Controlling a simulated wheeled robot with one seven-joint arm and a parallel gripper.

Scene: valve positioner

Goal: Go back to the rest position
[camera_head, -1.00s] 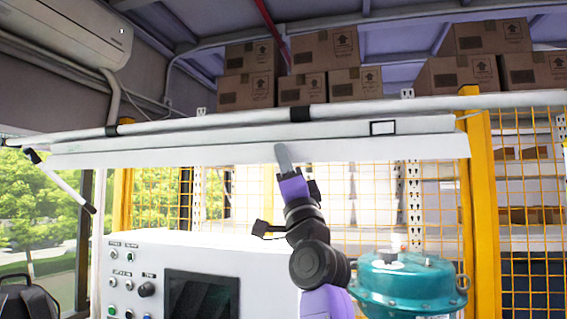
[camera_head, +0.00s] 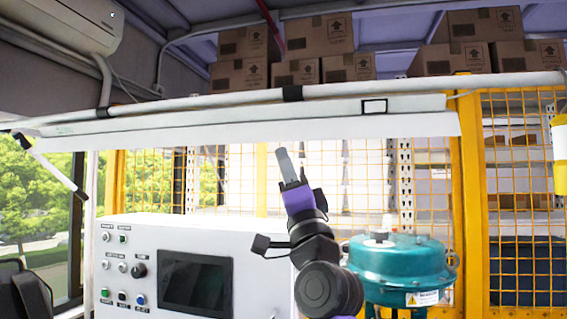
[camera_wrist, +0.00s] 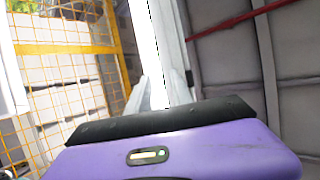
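My gripper (camera_head: 283,155) is raised in the middle of the head view, pointing up, with its grey tip just below the long white bar. No object shows at its tip. From the side its fingers appear as one narrow grey shape. In the wrist view, a pale finger (camera_wrist: 138,96) stands above my purple gripper body, against a bright background; the spacing of the fingers is unclear. The teal valve actuator (camera_head: 402,265) stands at the lower right of the head view, beside my arm and apart from my gripper.
A white control box (camera_head: 140,240) with buttons and a dark screen (camera_head: 196,284) stands at lower left. The long white bar (camera_head: 230,125) crosses overhead. Yellow mesh fencing (camera_head: 520,230) and shelving stand behind. Cardboard boxes (camera_head: 318,37) sit high at the back.

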